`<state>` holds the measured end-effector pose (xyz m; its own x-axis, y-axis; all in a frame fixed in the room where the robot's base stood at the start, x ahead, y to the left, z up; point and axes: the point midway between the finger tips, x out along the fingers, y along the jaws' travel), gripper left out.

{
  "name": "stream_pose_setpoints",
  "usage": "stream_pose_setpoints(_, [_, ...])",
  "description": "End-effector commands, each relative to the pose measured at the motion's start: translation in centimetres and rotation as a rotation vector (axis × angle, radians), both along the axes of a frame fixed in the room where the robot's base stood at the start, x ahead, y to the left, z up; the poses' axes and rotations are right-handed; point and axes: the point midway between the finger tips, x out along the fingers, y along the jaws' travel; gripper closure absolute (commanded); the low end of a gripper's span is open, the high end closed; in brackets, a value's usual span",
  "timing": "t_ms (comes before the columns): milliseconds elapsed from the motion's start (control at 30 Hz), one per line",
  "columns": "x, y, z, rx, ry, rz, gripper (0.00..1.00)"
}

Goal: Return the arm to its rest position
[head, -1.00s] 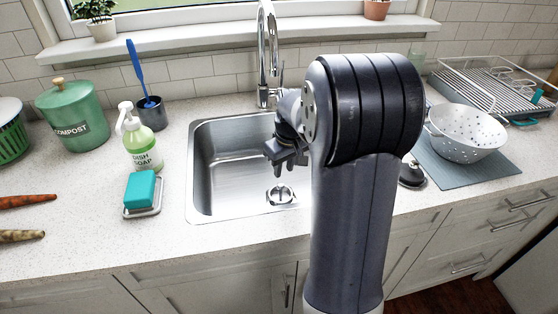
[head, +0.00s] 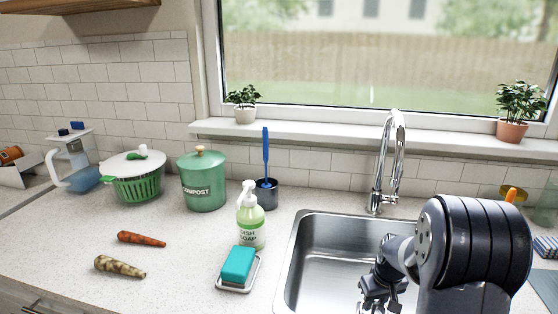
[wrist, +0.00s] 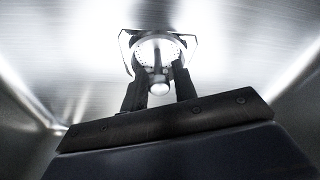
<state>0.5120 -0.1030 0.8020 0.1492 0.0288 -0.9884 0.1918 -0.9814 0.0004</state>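My gripper (head: 381,303) hangs inside the steel sink (head: 297,262), pointing down, near the bottom of the head view. In the wrist view my gripper (wrist: 159,86) has its two dark fingers apart, with a clear gap and nothing held between them. The round metal drain (wrist: 158,50) shows beyond the fingertips in that view, with a small rounded knob in line with the gap. My arm is bent over the right part of the sink and hides part of it.
A faucet (head: 385,165) rises behind the sink. Left of the sink stand a soap bottle (head: 250,220), a teal sponge (head: 238,264) on a dish, a brush cup (head: 265,195) and a compost bin (head: 203,182).

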Motion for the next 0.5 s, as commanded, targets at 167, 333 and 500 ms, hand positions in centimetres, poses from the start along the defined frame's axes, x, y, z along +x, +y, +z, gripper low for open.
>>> stream_pose_setpoints(167, [-0.02, 0.00, 1.06, 0.000, 0.001, -0.001, 0.73])
stream_pose_setpoints(333, [-0.03, 0.00, 1.17, 0.000, 0.001, -0.001, 0.73])
stream_pose_setpoints(500, [-0.03, 0.00, 1.13, 0.001, 0.001, -0.001, 0.73])
